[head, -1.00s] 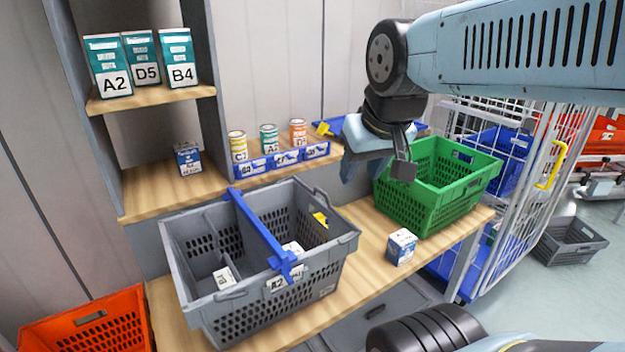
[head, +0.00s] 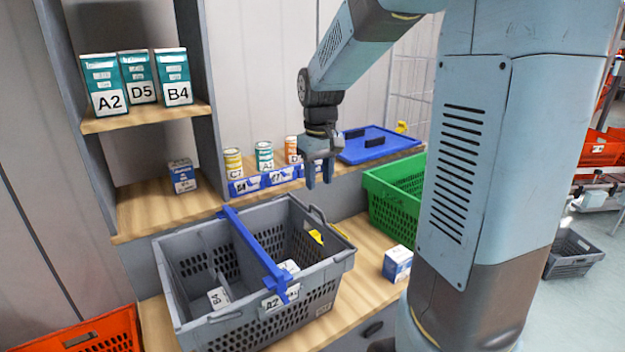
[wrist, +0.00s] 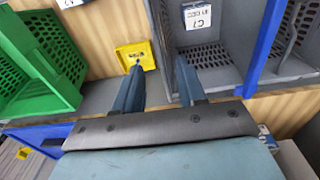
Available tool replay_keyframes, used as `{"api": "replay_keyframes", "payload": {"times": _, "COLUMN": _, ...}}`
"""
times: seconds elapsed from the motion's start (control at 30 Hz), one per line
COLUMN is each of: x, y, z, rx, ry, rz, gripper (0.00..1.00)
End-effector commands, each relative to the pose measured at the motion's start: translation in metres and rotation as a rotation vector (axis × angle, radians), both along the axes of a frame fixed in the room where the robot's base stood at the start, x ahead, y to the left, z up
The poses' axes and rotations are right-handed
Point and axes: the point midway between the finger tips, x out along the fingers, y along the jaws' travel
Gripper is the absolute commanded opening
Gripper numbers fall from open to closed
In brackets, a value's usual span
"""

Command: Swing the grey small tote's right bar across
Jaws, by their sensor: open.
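The grey tote (head: 335,262) stands on the wooden bench in the head view. A blue bar (head: 252,246) lies across its top from the back rim to the front rim. A thin grey bar (head: 318,214) rises at its right end. My gripper (head: 319,184) is open and empty, pointing down above and behind the tote's right end. In the wrist view, my gripper's two fingers (wrist: 160,65) are apart beside the tote's wall. The blue bar (wrist: 263,42) shows to their right there.
A green tote (head: 385,212) stands to the right, partly hidden by my arm. A white-and-blue box (head: 397,264) stands on the bench. Small cans (head: 264,156) stand behind the tote, beside a blue lid (head: 375,145). A yellow piece (wrist: 135,57) shows in the wrist view.

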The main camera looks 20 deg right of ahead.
Motion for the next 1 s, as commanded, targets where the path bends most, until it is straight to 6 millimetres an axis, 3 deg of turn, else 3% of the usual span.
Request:
{"api": "replay_keyframes", "payload": {"times": 0.1, "x": 0.015, "y": -0.002, "z": -0.014, "rx": 0.007, "ry": 0.034, "rz": 0.016, "gripper": 0.40}}
{"api": "replay_keyframes", "payload": {"times": 0.27, "x": 0.024, "y": -0.001, "z": -0.022, "rx": 0.012, "ry": 0.052, "rz": 0.029, "gripper": 0.40}}
{"api": "replay_keyframes", "payload": {"times": 0.47, "x": 0.025, "y": -0.001, "z": -0.032, "rx": 0.012, "ry": 0.055, "rz": 0.031, "gripper": 0.40}}
{"api": "replay_keyframes", "payload": {"times": 1.0, "x": 0.024, "y": -0.002, "z": -0.086, "rx": 0.012, "ry": 0.054, "rz": 0.030, "gripper": 0.40}}
